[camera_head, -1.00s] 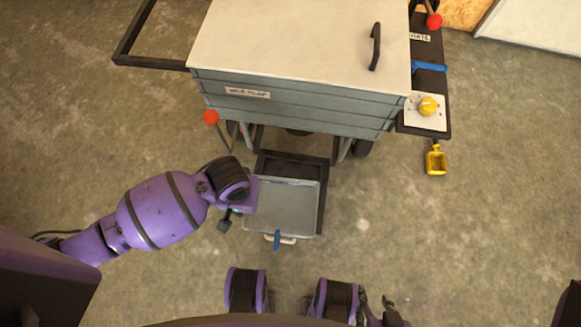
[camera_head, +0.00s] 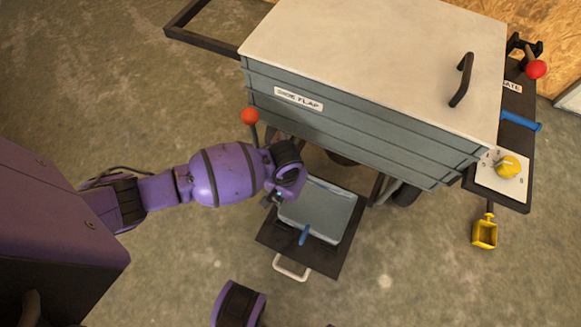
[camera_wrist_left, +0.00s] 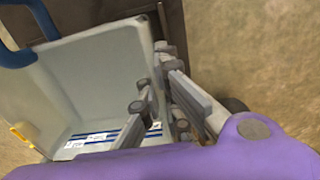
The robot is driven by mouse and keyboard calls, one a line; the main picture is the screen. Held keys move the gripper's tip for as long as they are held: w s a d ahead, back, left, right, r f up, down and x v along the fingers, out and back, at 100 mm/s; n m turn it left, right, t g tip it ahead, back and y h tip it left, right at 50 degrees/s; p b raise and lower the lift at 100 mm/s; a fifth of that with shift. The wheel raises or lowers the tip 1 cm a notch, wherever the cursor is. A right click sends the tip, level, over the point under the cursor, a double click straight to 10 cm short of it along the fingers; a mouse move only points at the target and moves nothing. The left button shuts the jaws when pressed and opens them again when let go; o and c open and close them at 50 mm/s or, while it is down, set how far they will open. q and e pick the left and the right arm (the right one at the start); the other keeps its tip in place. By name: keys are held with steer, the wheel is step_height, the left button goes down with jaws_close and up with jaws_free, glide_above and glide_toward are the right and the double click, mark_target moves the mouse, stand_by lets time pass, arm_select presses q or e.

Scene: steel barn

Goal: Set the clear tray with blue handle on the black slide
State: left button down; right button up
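The clear tray (camera_head: 320,208) with its blue handle (camera_head: 304,235) is over the black slide (camera_head: 268,234), handle towards the slide's white pull. Whether it rests fully on the slide or hovers just above is hard to tell. My left gripper (camera_head: 274,199) is at the tray's left side. In the left wrist view the tray (camera_wrist_left: 95,70) fills the left half, and the fingers of the left gripper (camera_wrist_left: 158,95) lie on both sides of its wall and appear shut on it. The blue handle (camera_wrist_left: 15,52) shows at the upper left. My right gripper is out of view.
A grey bin (camera_head: 350,122) marked "SIDE FLAP" with a pale lid stands behind the slide. A red knob (camera_head: 250,115) rises near my left wrist. The slide's white pull (camera_head: 291,268) projects forward. A yellow scoop (camera_head: 484,232) hangs at the right. The floor in front is clear.

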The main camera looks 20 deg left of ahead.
arm_select(q)
steer(key=shift+w+f+b, duration=0.3)
steer(key=shift+w+f, duration=0.1)
steer(key=shift+f, duration=0.05)
step_height(320, 180, down, 3)
steer(key=shift+w+f+b, duration=0.1)
steer(key=shift+f+b, duration=0.1)
steer(key=shift+b, duration=0.65)
steer(key=shift+r, duration=0.15)
steer(key=c, duration=2)
jaws_free()
